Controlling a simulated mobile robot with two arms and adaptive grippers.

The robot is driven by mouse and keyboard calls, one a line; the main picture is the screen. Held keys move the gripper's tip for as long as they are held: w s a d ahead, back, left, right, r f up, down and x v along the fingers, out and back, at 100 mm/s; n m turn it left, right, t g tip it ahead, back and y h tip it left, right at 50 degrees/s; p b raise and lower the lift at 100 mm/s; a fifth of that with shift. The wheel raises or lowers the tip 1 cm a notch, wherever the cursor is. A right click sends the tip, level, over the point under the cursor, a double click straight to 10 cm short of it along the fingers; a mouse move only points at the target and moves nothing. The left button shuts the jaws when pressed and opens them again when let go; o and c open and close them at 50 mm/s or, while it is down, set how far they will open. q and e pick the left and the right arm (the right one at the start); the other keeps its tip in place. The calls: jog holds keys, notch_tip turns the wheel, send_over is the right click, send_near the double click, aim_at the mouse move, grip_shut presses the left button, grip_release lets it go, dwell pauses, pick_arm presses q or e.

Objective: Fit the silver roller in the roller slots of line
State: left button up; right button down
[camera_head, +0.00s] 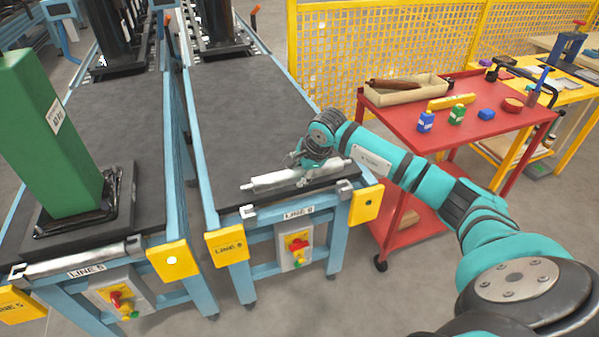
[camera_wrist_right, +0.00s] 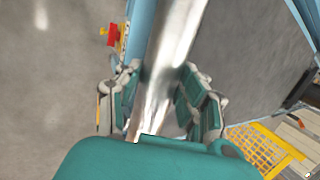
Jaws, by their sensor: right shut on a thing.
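The silver roller (camera_head: 268,182) is held by my right gripper (camera_head: 308,160) above the front end of the right-hand conveyor, labelled as a line (camera_head: 299,213). In the right wrist view the roller (camera_wrist_right: 172,45) runs between the two fingers (camera_wrist_right: 160,95), which are shut on it. The roller lies roughly along the front edge, slightly behind and above the two end slots, the left slot (camera_head: 248,211) and the right slot (camera_head: 345,187). Both slots show no roller in them. The gripper hides part of the roller's right half. My left gripper is out of view.
The left conveyor, LINE 5, has a roller (camera_head: 85,258) at its front and a green column (camera_head: 50,140) on it. Yellow plates (camera_head: 227,248) flank the front legs. A red cart (camera_head: 480,130) with boxes stands right, near my arm.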

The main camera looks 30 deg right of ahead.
jog(key=shift+f+b, duration=1.9)
jog(key=shift+f, duration=0.55)
jog(key=shift+b, duration=0.5)
jog(key=shift+f+b, duration=2.3)
jog(key=shift+f, duration=0.5)
jog(key=c, duration=0.7)
grip_release()
jog(key=shift+s+f, duration=0.1)
jog(key=v, duration=1.2)
